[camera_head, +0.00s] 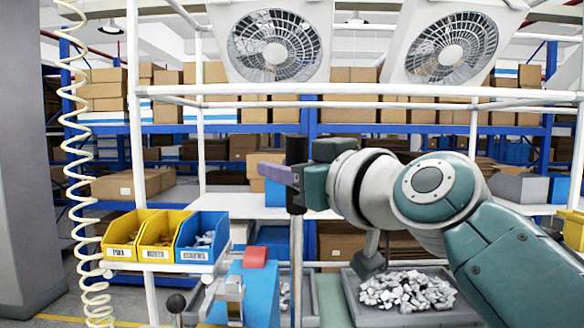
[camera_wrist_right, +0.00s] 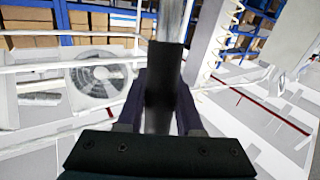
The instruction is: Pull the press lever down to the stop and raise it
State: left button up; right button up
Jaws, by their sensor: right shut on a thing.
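The press lever (camera_head: 297,262) is a grey metal rod standing nearly upright, with a black grip (camera_head: 296,150) at its upper end. My right gripper (camera_head: 293,180) has its purple fingers closed on this black grip; parts of the grip show above and below the fingers. In the right wrist view the black grip (camera_wrist_right: 166,72) lies between the two purple fingers (camera_wrist_right: 160,105), and the bare metal rod (camera_wrist_right: 174,20) runs out beyond it. The lever's lower end is hidden or out of frame. My left gripper is not in view.
A blue fixture (camera_head: 262,300) with a red block (camera_head: 255,257) stands left of the lever. Yellow bins (camera_head: 122,250) and a blue bin (camera_head: 186,257) sit farther left. A grey tray (camera_head: 366,318) of metallic pieces lies right. A coiled cream hose (camera_head: 72,140) hangs left.

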grip_shut()
dwell(0.8)
